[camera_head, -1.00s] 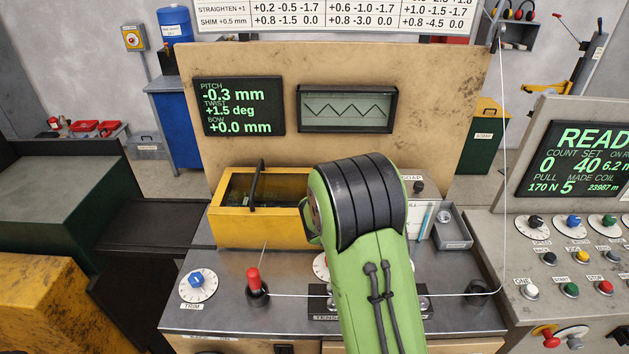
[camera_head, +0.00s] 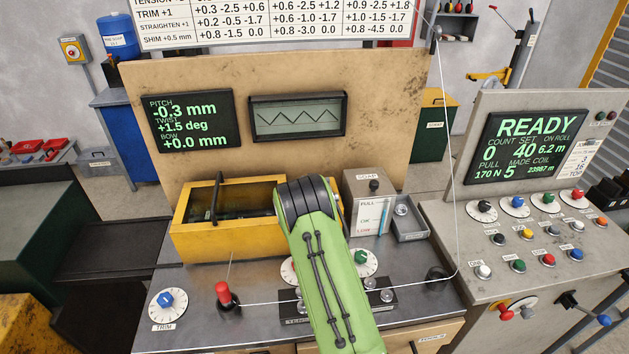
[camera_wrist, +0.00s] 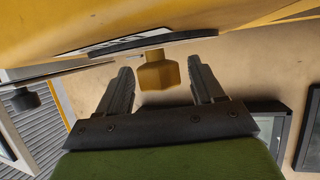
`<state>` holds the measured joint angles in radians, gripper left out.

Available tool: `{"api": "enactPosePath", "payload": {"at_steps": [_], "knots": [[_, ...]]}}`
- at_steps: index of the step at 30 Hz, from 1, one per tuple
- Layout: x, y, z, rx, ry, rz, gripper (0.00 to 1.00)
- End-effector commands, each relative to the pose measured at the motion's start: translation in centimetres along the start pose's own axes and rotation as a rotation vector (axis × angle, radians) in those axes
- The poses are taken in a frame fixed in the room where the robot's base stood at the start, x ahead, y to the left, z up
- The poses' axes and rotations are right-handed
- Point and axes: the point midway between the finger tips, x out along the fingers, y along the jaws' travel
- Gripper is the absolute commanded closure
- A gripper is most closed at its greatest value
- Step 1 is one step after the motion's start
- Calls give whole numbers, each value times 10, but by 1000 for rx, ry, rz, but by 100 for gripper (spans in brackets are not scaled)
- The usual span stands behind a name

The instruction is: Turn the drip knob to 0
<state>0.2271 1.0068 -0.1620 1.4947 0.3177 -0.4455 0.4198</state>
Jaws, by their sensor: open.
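In the wrist view a yellow, faceted knob (camera_wrist: 158,75) sticks out from a dark-edged dial plate (camera_wrist: 140,43) on a yellow surface. I take it to be the drip knob; its pointer and the 0 mark cannot be read. My gripper (camera_wrist: 161,64) is open, with one finger on each side of the knob. Small gaps show between knob and fingers. In the head view the yellow box (camera_head: 190,237) stands on the metal bench; my green arm reaches over its right end and hides the knob and my gripper.
A blue trim knob (camera_head: 165,299) and a red-tipped lever (camera_head: 223,295) stand at the bench's front left. A wire (camera_head: 447,150) runs down at the right and across the bench. A soap box (camera_head: 367,205) and small tray (camera_head: 408,222) are right of my arm.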

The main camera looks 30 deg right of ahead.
Motion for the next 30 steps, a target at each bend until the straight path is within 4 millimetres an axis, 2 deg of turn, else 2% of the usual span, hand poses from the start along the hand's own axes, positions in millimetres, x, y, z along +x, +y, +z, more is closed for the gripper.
{"api": "enactPosePath", "payload": {"at_steps": [7,17,30], "knots": [[1,0,0,0,0,0,34],[1,0,0,0,0,0,85],[2,2,2,-39,2,-96,85]]}}
